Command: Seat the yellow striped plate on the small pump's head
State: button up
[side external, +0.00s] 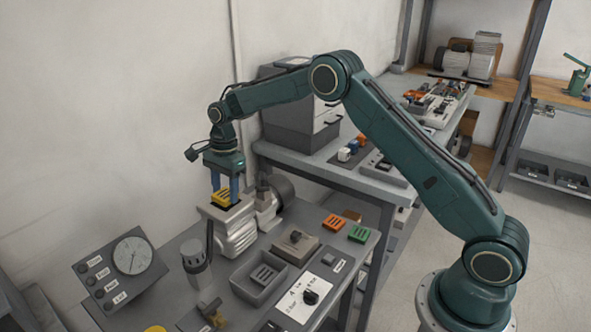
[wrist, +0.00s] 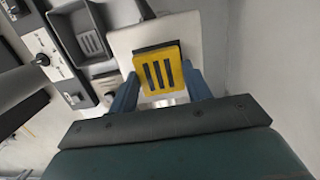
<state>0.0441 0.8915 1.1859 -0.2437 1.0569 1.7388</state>
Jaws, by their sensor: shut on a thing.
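The yellow striped plate (wrist: 158,72) is a yellow square with dark stripes. My gripper (wrist: 160,88) is shut on it, with a blue finger at each side. In the side external view the plate (side external: 226,196) sits between the fingers of my gripper (side external: 225,190), right over the top of the small pump's head (side external: 235,210). The pump is a pale grey block with a finned body and a motor behind it. I cannot tell whether the plate touches the head. In the wrist view the pale top of the head (wrist: 125,40) shows around the plate.
An orange plate (side external: 334,223) and a green plate (side external: 358,234) lie at the bench's right edge. A grey tray (side external: 245,288) with a slotted floor, a gauge panel (side external: 120,265) and an upright grey cylinder (side external: 196,262) stand nearer the camera. A white switch panel (side external: 300,300) lies at the front.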

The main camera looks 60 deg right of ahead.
jog(key=shift+f, duration=0.45)
jog(key=o, duration=0.8)
jog(key=shift+r, duration=0.1)
jog(key=r, duration=0.3)
jog(key=d+r, duration=0.1)
jog(key=r, duration=0.6)
jog(key=shift+d+r, duration=0.15)
jog(key=shift+r, duration=0.25)
dwell(0.4)
dwell(0.5)
